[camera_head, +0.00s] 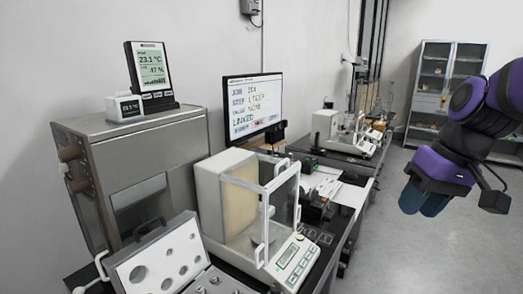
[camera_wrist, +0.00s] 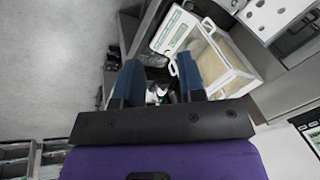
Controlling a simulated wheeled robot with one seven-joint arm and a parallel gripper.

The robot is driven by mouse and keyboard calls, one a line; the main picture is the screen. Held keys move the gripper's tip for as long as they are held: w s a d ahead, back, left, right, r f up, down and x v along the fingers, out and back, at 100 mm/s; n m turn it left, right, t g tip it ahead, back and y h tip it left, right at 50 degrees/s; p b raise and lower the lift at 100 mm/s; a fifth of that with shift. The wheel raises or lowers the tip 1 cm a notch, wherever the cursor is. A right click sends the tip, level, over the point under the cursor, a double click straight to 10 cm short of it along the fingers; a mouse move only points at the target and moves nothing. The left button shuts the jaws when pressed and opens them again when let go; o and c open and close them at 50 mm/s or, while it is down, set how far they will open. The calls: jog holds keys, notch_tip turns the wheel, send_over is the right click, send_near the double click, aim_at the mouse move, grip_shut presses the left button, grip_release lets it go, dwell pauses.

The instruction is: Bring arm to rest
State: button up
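My arm (camera_head: 465,140), purple and dark, is raised at the right of the head view, in front of the grey floor and apart from the tables. My gripper (camera_head: 425,199) hangs at its lower end with blue fingers pointing down. In the wrist view my gripper (camera_wrist: 159,72) shows its two blue fingers spread apart. Nothing is held between them; a small white and dark item shows in the gap, farther off.
The analytical balance (camera_head: 245,215) with glass doors stands on the dark bench, beside an open weight case (camera_head: 150,265). A monitor (camera_head: 252,105) and a second balance (camera_head: 345,130) stand farther back. A glass cabinet (camera_head: 440,90) is at the far wall. The floor at right is clear.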

jog(key=s+d+r+t+h, duration=0.1)
jog(key=s+r+t, duration=0.1)
jog(key=s, duration=0.2)
jog(key=s+d+r+m+t+h, duration=0.1)
jog(key=s+d+r+h, duration=0.1)
jog(key=s, duration=0.3)
jog(key=shift+s+r+t, duration=0.25)
jog(key=shift+r+t, duration=0.05)
jog(key=shift+t, duration=0.1)
jog(key=shift+d, duration=0.1)
